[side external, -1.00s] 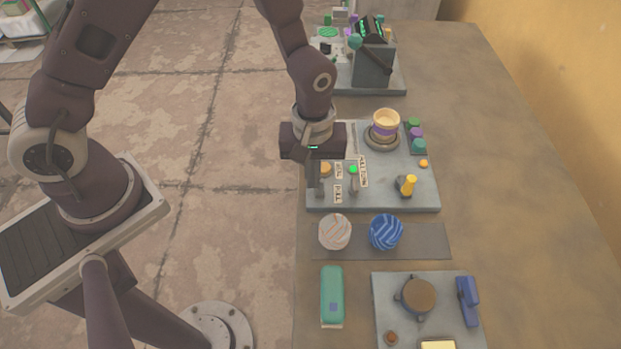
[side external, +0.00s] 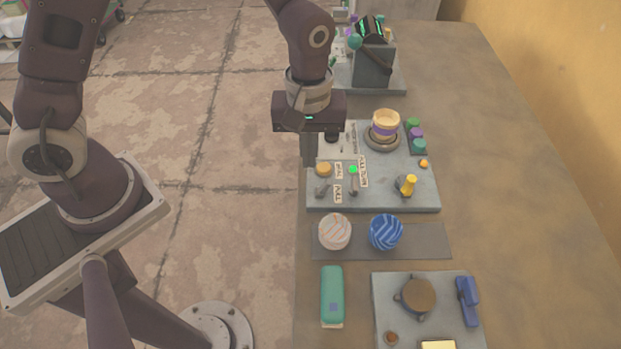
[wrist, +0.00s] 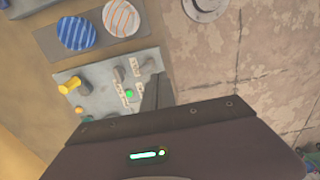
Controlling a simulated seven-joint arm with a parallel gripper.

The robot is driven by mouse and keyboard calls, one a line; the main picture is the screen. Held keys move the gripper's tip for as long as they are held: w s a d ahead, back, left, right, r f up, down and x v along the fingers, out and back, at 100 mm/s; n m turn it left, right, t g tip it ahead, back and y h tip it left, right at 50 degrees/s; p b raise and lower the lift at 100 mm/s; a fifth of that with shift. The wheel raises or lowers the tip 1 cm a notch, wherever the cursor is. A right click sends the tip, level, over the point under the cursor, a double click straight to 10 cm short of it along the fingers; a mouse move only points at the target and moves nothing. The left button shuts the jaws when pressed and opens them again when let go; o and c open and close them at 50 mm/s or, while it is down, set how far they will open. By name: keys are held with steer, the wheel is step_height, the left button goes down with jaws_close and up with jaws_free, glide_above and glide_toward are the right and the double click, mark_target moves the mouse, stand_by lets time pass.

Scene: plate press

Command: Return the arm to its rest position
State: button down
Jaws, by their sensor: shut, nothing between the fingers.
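My gripper (side external: 308,150) hangs above the left edge of the grey press panel in the side external view, its fingers pointing down. The fingers are together with nothing between them, and they also show in the wrist view (wrist: 156,92). The press panel (side external: 385,195) carries a cream and purple stacked piece (side external: 386,124) on a round base, a yellow-topped lever (side external: 407,184), a lit green button (side external: 353,169), an orange knob (side external: 323,169) and small labelled switches. My gripper seems clear of the panel. Part of the panel's far left corner is hidden behind my gripper.
A teal box (side external: 332,295) and another panel (side external: 390,325) are nearer. A further station (side external: 373,66) stands behind. The floor left of the table is open.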

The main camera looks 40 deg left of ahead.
steer(key=shift+r, duration=0.2)
steer(key=s+a+r+m+t, duration=0.1)
steer(key=s+a+r+m, duration=0.15)
steer(key=r, duration=0.45)
steer(key=s+a+r+m+t, duration=0.2)
steer(key=s+a+r, duration=0.1)
steer(key=r, duration=0.5)
steer(key=s+a+r+m+t, duration=0.2)
steer(key=s+a+r+m, duration=0.2)
steer(key=s, duration=0.7)
steer(key=shift+r+t, duration=0.3)
steer(key=shift+r, duration=0.5)
